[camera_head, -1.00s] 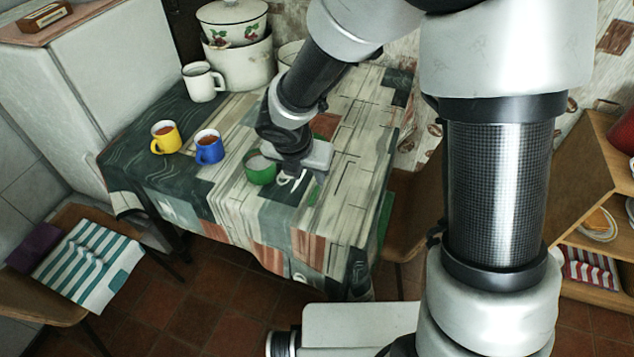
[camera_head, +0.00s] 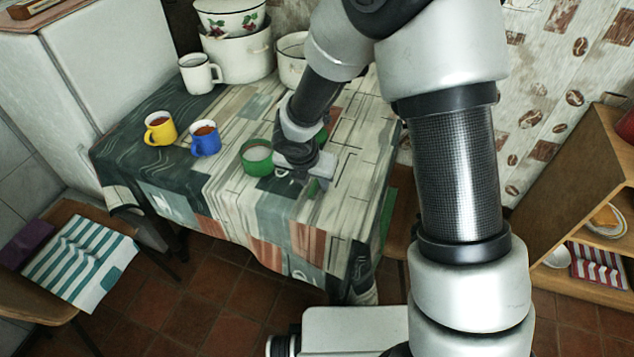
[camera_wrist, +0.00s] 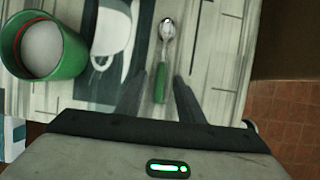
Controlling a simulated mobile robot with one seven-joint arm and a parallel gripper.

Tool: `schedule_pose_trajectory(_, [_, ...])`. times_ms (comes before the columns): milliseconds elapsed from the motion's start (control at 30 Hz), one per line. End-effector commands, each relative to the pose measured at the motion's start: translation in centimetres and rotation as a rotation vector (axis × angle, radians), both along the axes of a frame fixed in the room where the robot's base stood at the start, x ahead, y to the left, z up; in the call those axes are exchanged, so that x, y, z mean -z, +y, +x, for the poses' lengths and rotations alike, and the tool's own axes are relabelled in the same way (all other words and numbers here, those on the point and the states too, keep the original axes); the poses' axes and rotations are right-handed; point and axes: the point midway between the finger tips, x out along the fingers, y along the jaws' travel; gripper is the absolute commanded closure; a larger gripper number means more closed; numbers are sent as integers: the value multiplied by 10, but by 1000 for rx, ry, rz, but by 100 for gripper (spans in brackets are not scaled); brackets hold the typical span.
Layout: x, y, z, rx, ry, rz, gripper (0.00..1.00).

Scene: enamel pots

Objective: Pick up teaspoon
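The teaspoon (camera_wrist: 164,55) lies on the patterned tablecloth in the wrist view, with a shiny metal bowl at the far end and a green handle toward me. My gripper (camera_wrist: 160,78) is open, with one dark finger on each side of the green handle. Neither finger appears to touch it, and the height gap is hard to judge. In the head view my gripper (camera_head: 302,180) is low over the front of the table (camera_head: 225,215), and the teaspoon is hidden behind it.
A green mug (camera_head: 257,158) stands just left of my gripper; it also shows in the wrist view (camera_wrist: 45,50). Blue (camera_head: 206,140) and yellow (camera_head: 160,128) mugs stand farther left. A white mug (camera_head: 198,75) and enamel pots (camera_head: 238,58) are at the back. The table's right edge is near.

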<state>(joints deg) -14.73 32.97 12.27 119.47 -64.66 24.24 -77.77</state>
Motion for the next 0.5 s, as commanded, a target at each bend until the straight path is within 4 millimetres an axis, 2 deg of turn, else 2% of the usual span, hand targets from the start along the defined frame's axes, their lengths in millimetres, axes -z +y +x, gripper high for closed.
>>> schedule_pose_trajectory(100, [-1,0,0,0,0,0,67])
schedule_pose_trajectory(300, [-1,0,0,1,0,0,100])
schedule_pose_trajectory(500, [-1,0,0,1,0,0,100])
